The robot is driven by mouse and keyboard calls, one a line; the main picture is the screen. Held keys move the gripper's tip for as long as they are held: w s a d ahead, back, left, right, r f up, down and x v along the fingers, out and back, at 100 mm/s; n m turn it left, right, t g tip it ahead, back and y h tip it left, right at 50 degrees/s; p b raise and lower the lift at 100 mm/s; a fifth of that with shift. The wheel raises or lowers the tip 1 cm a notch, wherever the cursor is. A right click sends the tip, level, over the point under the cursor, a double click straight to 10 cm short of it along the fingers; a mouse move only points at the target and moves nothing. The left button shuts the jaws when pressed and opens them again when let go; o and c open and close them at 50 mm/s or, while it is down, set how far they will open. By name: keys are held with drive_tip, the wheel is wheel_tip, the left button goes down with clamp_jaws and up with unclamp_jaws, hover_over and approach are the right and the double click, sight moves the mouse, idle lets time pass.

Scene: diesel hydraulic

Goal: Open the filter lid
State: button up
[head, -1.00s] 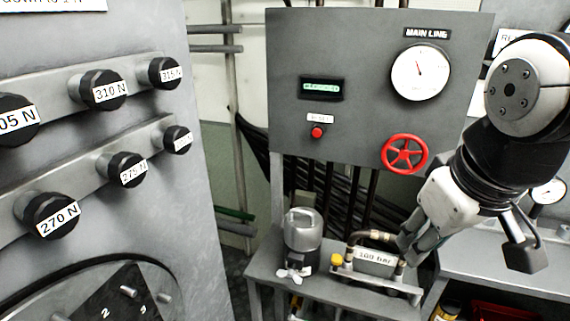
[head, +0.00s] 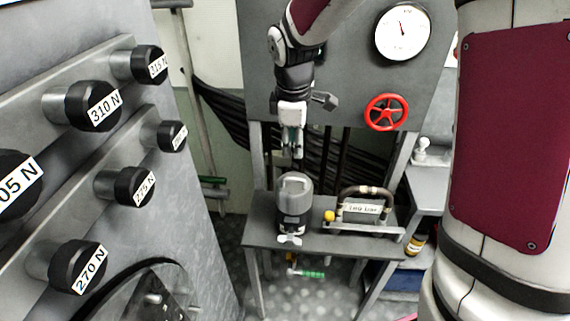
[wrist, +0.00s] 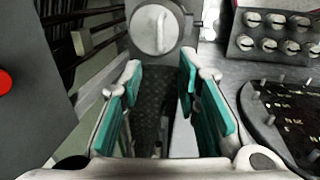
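The filter is a dark canister (head: 292,215) standing on the grey bench, with a light metal lid (head: 293,183) on top that has a raised grip bar. The lid looks closed. A wing nut (head: 289,240) shows at the canister's front foot. My gripper (head: 298,153) points down above the lid, apart from it. In the wrist view the lid (wrist: 157,28) lies at the top, just beyond the fingertips. My gripper (wrist: 160,78) is open and empty there, with teal pads on both fingers.
A pressure unit (head: 361,210) with a hose and a yellow knob stands right of the filter. Behind is the main line panel with a red handwheel (head: 385,112). A panel of black knobs (head: 97,105) fills the left side.

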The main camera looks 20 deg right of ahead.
sight(294, 178)
drive_tip(key=f, duration=0.4)
drive_tip(key=w+f, duration=0.1)
drive_tip(key=f, duration=0.3)
drive_tip(key=w+d+f+p, duration=0.1)
drive_tip(key=f, duration=0.3)
drive_tip(key=shift+w+f, duration=0.1)
drive_tip(key=shift+f, duration=0.15)
clamp_jaws()
